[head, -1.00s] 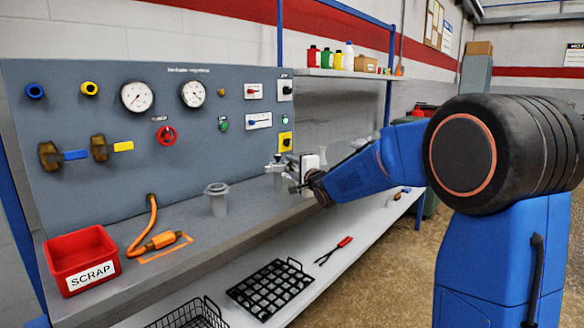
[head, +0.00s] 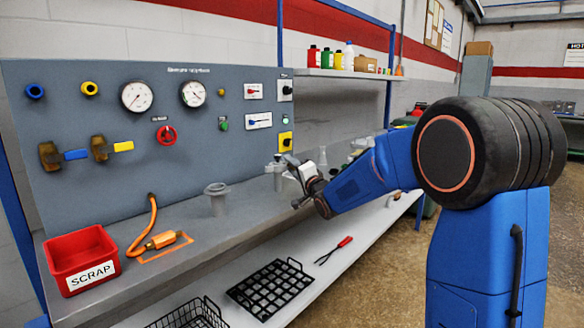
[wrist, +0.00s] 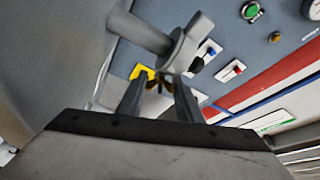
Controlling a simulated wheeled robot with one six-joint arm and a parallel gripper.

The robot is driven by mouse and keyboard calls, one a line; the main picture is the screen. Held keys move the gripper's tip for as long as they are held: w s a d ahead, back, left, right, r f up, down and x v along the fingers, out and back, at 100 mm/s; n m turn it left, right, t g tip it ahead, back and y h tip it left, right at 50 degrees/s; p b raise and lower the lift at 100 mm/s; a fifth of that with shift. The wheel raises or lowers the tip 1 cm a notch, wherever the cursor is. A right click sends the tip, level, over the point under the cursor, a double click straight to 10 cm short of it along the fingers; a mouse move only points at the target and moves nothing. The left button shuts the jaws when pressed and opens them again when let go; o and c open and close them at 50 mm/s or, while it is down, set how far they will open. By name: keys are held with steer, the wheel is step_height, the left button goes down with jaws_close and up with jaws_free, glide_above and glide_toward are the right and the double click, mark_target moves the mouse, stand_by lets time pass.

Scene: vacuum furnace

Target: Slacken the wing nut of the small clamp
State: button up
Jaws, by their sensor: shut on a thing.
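The small clamp (wrist: 180,52) is a grey ring around a grey pipe joint, and it fills the upper middle of the wrist view. Its brass-coloured wing nut (wrist: 158,86) shows small and dark between my fingertips. My gripper (wrist: 160,88) is shut on the wing nut; the fingers partly cover it. In the head view my gripper (head: 290,160) is tilted beside the grey pipe fitting (head: 277,174) on the bench. The clamp and nut are too small there to make out.
A grey flanged stub (head: 217,198) stands on the bench to the left. A red scrap bin (head: 82,263) and an orange hose end (head: 163,240) lie further left. The gauge panel (head: 150,150) rises close behind. A black grid tray (head: 268,290) lies on the lower shelf.

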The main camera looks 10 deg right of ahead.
steer(key=o, duration=1.1)
steer(key=v, duration=1.7)
steer(key=shift+s, duration=0.25)
